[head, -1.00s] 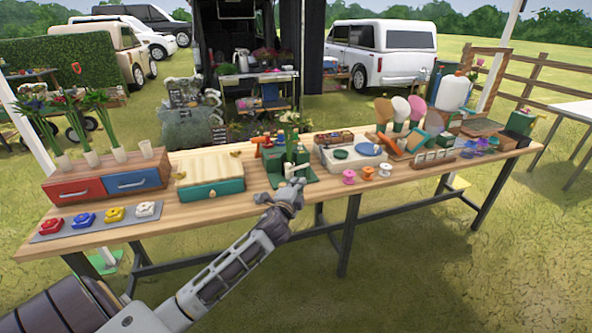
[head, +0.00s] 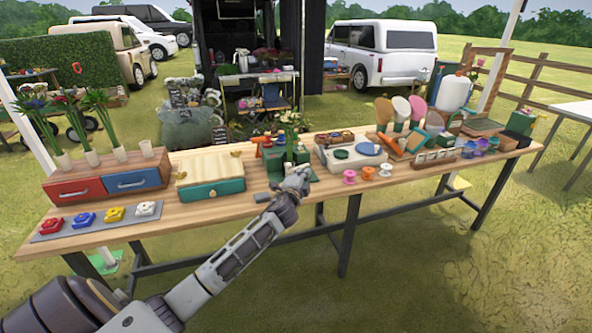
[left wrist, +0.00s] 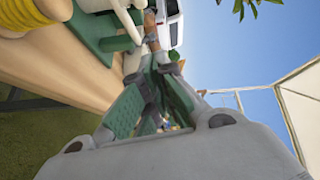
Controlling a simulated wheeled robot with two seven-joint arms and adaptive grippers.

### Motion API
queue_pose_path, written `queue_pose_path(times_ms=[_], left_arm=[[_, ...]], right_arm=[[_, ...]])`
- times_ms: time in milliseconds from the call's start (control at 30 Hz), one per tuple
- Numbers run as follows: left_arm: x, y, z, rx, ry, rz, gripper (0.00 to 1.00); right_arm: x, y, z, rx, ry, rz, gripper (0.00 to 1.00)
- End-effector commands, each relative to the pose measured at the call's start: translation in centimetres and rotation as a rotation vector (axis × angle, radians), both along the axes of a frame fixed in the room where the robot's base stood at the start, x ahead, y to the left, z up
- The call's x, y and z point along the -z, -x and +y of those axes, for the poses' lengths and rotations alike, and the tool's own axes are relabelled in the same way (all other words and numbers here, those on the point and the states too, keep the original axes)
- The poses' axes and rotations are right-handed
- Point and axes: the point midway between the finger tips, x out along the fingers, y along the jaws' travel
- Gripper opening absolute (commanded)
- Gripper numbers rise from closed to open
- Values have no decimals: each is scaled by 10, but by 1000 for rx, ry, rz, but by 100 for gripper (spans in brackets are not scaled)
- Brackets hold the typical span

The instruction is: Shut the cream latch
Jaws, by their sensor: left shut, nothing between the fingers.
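A dark green stand (head: 272,160) with upright green parts sits at the middle of the wooden table (head: 235,213). In the left wrist view a green part (left wrist: 92,30) shows at the upper left, with a cream bar (left wrist: 128,22) beside it that looks like the cream latch. Whether it is open or shut I cannot tell. My left gripper (head: 297,177) is at the stand's front right. Its fingers (left wrist: 150,100) are shut and empty, with the tips near the cream bar; contact is unclear. My right gripper is not in view.
A cream-topped box with a green drawer (head: 212,190) stands left of the stand. Thread spools (head: 349,177) and a turntable-like box (head: 350,153) stand to the right. Colored pieces lie on a grey mat (head: 70,232). The table's front edge is below my gripper.

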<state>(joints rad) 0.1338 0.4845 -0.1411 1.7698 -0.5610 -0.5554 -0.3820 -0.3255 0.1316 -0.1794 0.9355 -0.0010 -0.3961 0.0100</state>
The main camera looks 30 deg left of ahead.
Motion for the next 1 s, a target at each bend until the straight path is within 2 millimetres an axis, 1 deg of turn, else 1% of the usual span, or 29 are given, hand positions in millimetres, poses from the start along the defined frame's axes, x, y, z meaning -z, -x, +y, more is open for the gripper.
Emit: queue_pose_path(times_ms=[367,400,500,700,833,1000], left_arm=[[1,-29,8,-1,1,0,0],[1,-31,11,-2,0,0,0],[4,-29,25,-3,-1,2,0],[7,-29,42,-1,-1,1,0],[8,-29,47,0,0,0,0],[8,-29,48,0,1,0,0]], right_arm=[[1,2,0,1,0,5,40],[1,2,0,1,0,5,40],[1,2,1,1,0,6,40],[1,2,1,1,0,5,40],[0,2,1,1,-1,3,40],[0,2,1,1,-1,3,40]])
